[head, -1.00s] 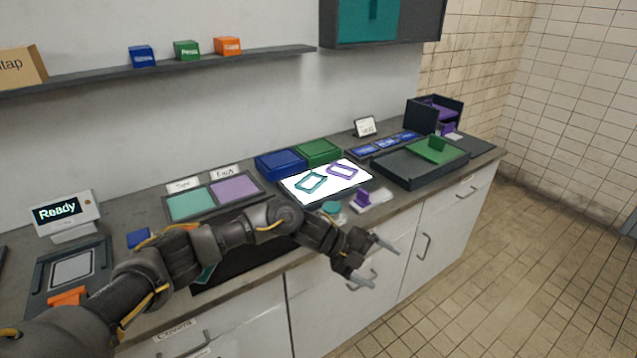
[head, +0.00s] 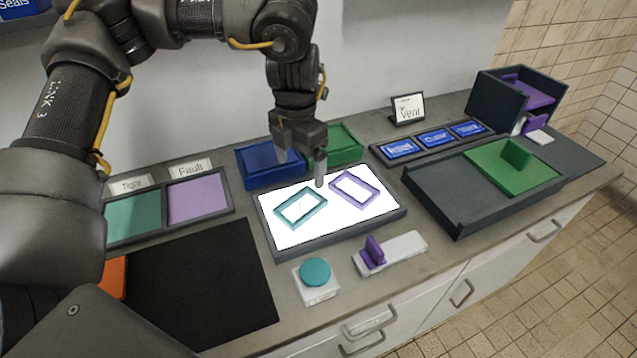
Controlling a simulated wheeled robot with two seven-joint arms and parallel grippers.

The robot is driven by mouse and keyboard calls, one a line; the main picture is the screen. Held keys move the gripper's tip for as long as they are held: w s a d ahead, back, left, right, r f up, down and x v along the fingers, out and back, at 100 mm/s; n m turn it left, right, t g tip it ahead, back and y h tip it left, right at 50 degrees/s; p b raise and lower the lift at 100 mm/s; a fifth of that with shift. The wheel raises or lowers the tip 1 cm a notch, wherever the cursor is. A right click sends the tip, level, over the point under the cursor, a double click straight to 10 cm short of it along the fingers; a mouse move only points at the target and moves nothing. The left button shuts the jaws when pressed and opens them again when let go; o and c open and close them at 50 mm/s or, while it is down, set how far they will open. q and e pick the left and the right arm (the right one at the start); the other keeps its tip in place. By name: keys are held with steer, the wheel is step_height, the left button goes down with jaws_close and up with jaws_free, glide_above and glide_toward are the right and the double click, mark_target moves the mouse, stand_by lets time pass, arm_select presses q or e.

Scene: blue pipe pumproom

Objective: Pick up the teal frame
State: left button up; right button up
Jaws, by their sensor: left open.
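The teal frame (head: 301,207) is a small rectangular ring lying flat on the left part of the white lit panel (head: 340,226). A purple frame (head: 355,188) lies to its right on the same panel. My left gripper (head: 302,172) points down over the back edge of the panel, behind and above the teal frame. Its two fingers are apart, with nothing between them, and do not appear to touch either frame. My right gripper does not show.
Blue (head: 262,171) and green (head: 335,148) bins stand behind the panel. A teal button (head: 315,271) and a purple-handled slider (head: 375,251) are in front. A dark tray with a green plate (head: 500,178) is at right, teal and purple pads (head: 197,199) at left.

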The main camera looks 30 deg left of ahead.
mark_target(300, 205)
arm_select(q)
steer(key=s+f, duration=0.2)
steer(key=shift+s+f, duration=0.25)
steer(key=shift+s, duration=0.05)
steer(key=w+f, duration=0.2)
steer(key=shift+f, duration=0.35)
steer(key=shift+s, duration=0.25)
steer(key=shift+s+f, duration=0.15)
steer(key=shift+s, duration=0.05)
steer(key=f, duration=0.4)
steer(key=shift+w, duration=0.35)
steer(key=shift+f, duration=0.3)
steer(key=shift+s, duration=0.1)
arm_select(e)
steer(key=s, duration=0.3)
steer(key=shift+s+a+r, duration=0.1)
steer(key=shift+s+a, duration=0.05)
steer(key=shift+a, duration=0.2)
